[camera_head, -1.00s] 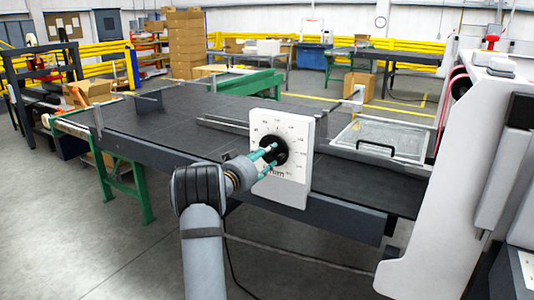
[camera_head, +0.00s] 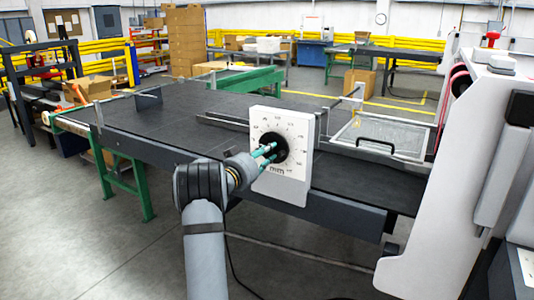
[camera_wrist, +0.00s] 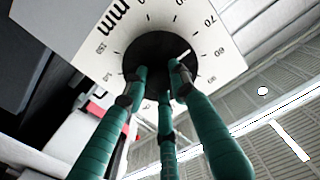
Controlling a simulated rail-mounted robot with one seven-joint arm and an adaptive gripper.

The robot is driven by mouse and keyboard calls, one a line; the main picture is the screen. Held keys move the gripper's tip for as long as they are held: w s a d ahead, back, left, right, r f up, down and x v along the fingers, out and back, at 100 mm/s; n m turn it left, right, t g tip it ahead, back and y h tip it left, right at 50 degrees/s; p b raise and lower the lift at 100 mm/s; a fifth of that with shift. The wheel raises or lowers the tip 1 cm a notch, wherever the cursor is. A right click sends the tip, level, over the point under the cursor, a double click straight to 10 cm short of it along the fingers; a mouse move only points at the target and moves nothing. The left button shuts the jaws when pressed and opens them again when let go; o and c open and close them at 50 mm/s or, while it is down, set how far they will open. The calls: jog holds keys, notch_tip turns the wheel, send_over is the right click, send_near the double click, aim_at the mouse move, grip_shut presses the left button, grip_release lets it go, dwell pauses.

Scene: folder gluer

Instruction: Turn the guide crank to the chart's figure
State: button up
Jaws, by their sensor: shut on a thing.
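The guide crank (camera_head: 279,142) is a round black knob on a white dial plate (camera_head: 301,180) at the front edge of the dark conveyor table. In the wrist view the black knob (camera_wrist: 150,47) has a short white mark pointing toward the 60 to 70 part of the scale. The dial plate (camera_wrist: 215,35) there shows printed numbers, ticks and "mm". My gripper (camera_head: 271,153) has teal fingers and is shut on the knob from the front; its fingers (camera_wrist: 160,80) touch the knob and partly cover it. I cannot make out a chart's figure.
The conveyor table (camera_head: 170,125) runs behind the dial plate. A clear-panelled guard (camera_head: 380,135) with a black handle lies to its right. A tall white machine housing (camera_head: 455,190) stands at the right. The floor at left front is clear.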

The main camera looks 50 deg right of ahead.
grip_shut()
jog(key=shift+n, duration=0.4)
jog(key=o, duration=1)
grip_release()
jog(key=a, duration=0.8)
jog(key=s+a, duration=0.1)
jog(key=a, duration=0.3)
jog(key=shift+s, duration=0.1)
